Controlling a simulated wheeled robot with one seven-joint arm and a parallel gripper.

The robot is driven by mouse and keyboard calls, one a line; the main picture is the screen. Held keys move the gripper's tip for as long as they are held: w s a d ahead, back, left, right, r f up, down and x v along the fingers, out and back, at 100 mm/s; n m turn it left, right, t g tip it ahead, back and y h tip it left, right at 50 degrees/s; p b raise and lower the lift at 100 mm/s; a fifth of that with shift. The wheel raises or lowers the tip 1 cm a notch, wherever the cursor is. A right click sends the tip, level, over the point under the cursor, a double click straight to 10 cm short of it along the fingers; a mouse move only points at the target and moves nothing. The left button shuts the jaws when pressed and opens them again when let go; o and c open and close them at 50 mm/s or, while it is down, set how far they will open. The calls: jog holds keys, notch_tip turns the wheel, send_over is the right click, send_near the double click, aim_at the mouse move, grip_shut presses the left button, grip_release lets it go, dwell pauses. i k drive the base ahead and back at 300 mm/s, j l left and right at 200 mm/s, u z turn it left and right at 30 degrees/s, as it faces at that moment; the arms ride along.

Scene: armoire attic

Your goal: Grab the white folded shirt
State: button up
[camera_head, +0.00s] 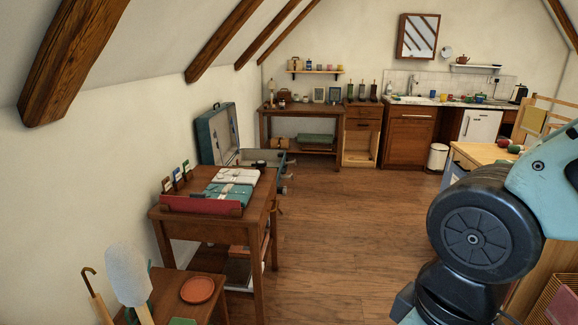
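The white folded shirt (237,174) lies flat on a wooden side table (191,231) left of centre. A teal folded garment (229,193) lies right in front of it on the same tabletop, close against it or touching it. My gripper is not in view. Only links of my arm show at the lower right, well to the right of the table and apart from the shirt.
A red rack (199,205) stands at the table's front edge. An open teal suitcase (215,137) is behind. A lower table with a terracotta saucer (197,290) and a white duster (128,273) is at the lower left. The wooden floor (335,240) is clear in the middle.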

aim_at(240, 176)
jog(key=i+j+z, duration=0.1)
jog(key=i+z, duration=0.35)
jog(key=i, duration=1.25)
jog(key=i+u, duration=0.4)
jog(key=i+l+u, duration=0.2)
jog(key=i+u, duration=0.25)
jog(key=i+l+u, duration=1)
jog(key=l+u, duration=0.25)
